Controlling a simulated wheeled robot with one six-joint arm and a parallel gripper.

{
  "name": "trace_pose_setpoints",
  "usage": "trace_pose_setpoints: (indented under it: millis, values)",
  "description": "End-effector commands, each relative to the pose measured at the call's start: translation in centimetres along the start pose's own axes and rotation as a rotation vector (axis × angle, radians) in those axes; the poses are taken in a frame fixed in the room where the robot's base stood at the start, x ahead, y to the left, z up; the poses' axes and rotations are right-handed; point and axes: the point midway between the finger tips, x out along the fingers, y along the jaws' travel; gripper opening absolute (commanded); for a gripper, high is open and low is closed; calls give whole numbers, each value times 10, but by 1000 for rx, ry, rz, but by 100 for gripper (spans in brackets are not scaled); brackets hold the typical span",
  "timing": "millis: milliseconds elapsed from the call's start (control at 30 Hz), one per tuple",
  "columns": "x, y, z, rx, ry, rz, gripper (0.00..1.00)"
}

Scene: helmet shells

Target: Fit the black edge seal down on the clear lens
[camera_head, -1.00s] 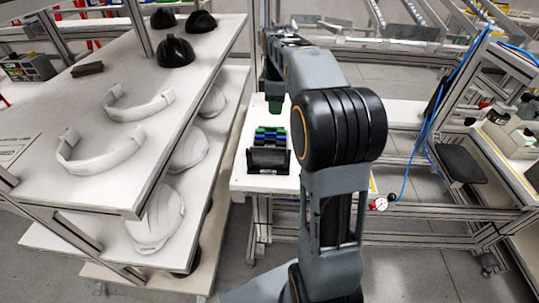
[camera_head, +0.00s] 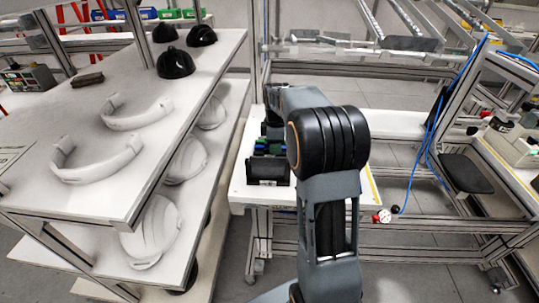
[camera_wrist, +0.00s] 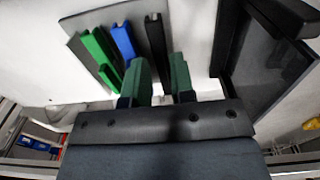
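A black strip (camera_wrist: 156,42), which looks like the edge seal, stands on a grey plate (camera_wrist: 82,22) beside a blue strip (camera_wrist: 123,42) and green strips (camera_wrist: 98,52) in the wrist view. My gripper (camera_wrist: 160,78) has two green fingers, apart, with the lower end of the black strip showing between them; I cannot tell whether they touch it. A dark, glossy panel in a black frame (camera_wrist: 262,70) stands to the right, and may hold the lens. In the head view the dark frame (camera_head: 268,170) sits at the front of the white table, with the strips (camera_head: 268,147) behind it.
A white shelf unit (camera_head: 150,190) on the left holds white curved bands (camera_head: 95,160), black helmet shells (camera_head: 176,63) and white shells on lower levels. A blue hose (camera_head: 440,120) hangs at the right by a metal frame.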

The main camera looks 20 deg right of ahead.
Motion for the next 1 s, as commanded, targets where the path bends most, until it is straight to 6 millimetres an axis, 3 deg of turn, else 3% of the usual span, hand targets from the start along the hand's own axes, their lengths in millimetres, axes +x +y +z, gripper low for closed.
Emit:
trace_pose_setpoints:
  millis: [200, 467, 733, 1000]
  values:
    - [21, 0, 0, 0, 0, -1, 23]
    - [23, 0, 0, 1, 0, 1, 23]
    - [23, 0, 0, 1, 0, 0, 0]
    - [22, 0, 0, 1, 0, 1, 0]
